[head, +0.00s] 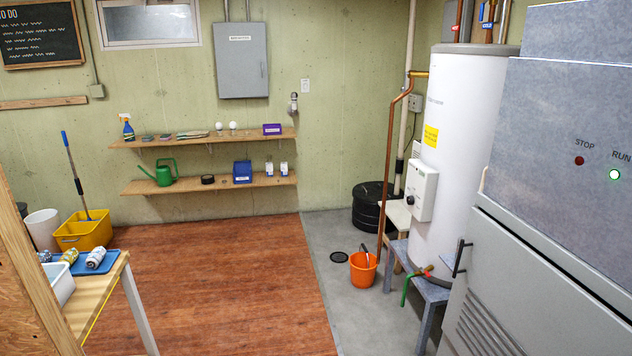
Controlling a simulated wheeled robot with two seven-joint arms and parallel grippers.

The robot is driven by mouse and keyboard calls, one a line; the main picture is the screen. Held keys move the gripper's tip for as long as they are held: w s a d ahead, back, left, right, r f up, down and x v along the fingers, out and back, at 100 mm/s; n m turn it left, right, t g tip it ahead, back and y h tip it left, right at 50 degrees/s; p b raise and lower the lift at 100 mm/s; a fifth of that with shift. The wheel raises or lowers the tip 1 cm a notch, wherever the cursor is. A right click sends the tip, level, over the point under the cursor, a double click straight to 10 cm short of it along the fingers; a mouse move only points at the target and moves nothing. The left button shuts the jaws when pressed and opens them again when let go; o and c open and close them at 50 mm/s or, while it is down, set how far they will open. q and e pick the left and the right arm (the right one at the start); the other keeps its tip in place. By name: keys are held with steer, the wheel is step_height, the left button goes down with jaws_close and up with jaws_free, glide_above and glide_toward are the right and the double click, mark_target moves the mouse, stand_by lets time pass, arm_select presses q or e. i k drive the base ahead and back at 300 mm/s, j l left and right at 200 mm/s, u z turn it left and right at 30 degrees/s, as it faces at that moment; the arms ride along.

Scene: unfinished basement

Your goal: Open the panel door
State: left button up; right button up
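A grey wall panel box (241,60) hangs on the green concrete wall at the back. Its flat front door is shut, with a small white label near the top, too small to read, and what looks like a small latch at its right edge. Conduits run up from its top. At the right, close to me, stands a large grey cabinet (556,270) with a louvred lower front panel and a dark handle (460,257) on its left side; that front also looks shut. Neither of my grippers shows in the head view.
Two wooden shelves (210,139) with small items are below the panel box. A workbench (98,298) stands at the left. A white water heater (462,130), grey bench (428,288) and orange bucket (362,270) are at the right. The red-brown floor (215,285) between is clear.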

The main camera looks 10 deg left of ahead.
mark_target(241, 58)
steer(key=i+j+u, duration=0.1)
steer(key=i+u, duration=0.35)
steer(key=i, duration=2.3)
steer(key=i+z, duration=0.1)
steer(key=i, duration=0.85)
